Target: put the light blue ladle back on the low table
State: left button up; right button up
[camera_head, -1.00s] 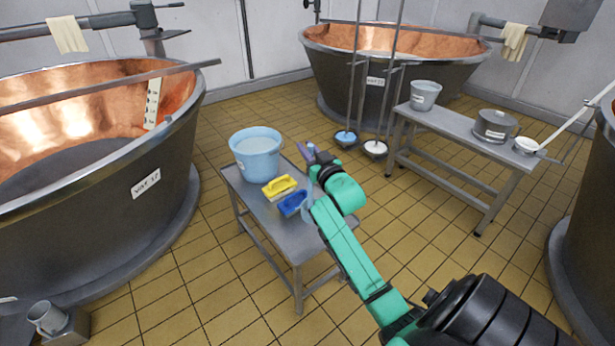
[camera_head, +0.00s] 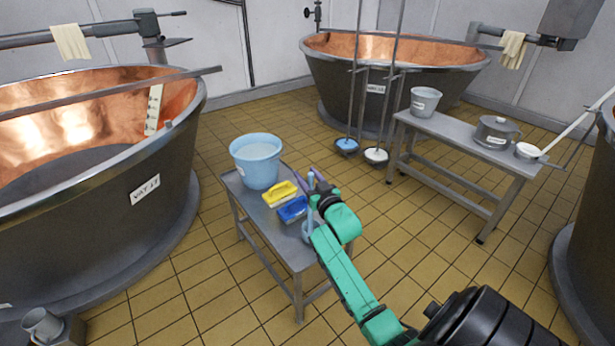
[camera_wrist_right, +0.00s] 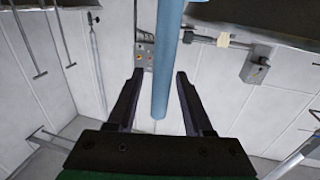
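The low table (camera_head: 285,243) is a grey metal table in the middle of the head view. My right gripper (camera_head: 312,182) is above its right side. In the right wrist view, the gripper's two dark fingers (camera_wrist_right: 158,85) stand apart. The light blue handle of the ladle (camera_wrist_right: 166,60) runs between them, with a clear gap on the left and close to the right finger. In the head view a light blue round part, probably the ladle's bowl (camera_head: 307,231), shows beside my green arm over the table. The arm hides part of it, so I cannot tell whether it touches the tabletop.
A light blue bucket (camera_head: 256,162), a yellow brush (camera_head: 280,194) and a blue brush (camera_head: 293,209) stand on the low table. Copper vats are at left, back and right. A bench (camera_head: 455,133) holds a grey bucket (camera_head: 425,101) and pots. Tiled floor is free between.

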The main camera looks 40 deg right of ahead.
jog(key=p+v, duration=0.1)
jog(key=v, duration=1.1)
jog(key=s+a+f+g+y, duration=0.1)
jog(key=a+f+g, duration=0.15)
jog(key=f, duration=0.75)
jog(key=s+a+f+g+y, duration=0.1)
jog(key=a+f+g, duration=0.15)
jog(key=f, duration=0.75)
jog(key=s+a+f+n+g+y, duration=0.15)
jog(key=s+a+f+g, duration=0.25)
jog(key=s+f, duration=0.7)
jog(key=s+a+f+n+g+y, duration=0.15)
jog(key=s+a+f+g, duration=0.25)
jog(key=s+f, duration=0.65)
jog(key=s+f+n+g+h, duration=0.15)
jog(key=s+f+g, duration=0.25)
jog(key=s+f, duration=0.55)
notch_tip(320, 180, up, 15)
jog(key=s+p, duration=0.1)
jog(key=p, duration=1.1)
jog(key=shift+s+f+p, duration=0.15)
jog(key=shift+s+p, duration=0.05)
jog(key=shift+p, duration=0.2)
jog(key=shift+n+y, duration=0.25)
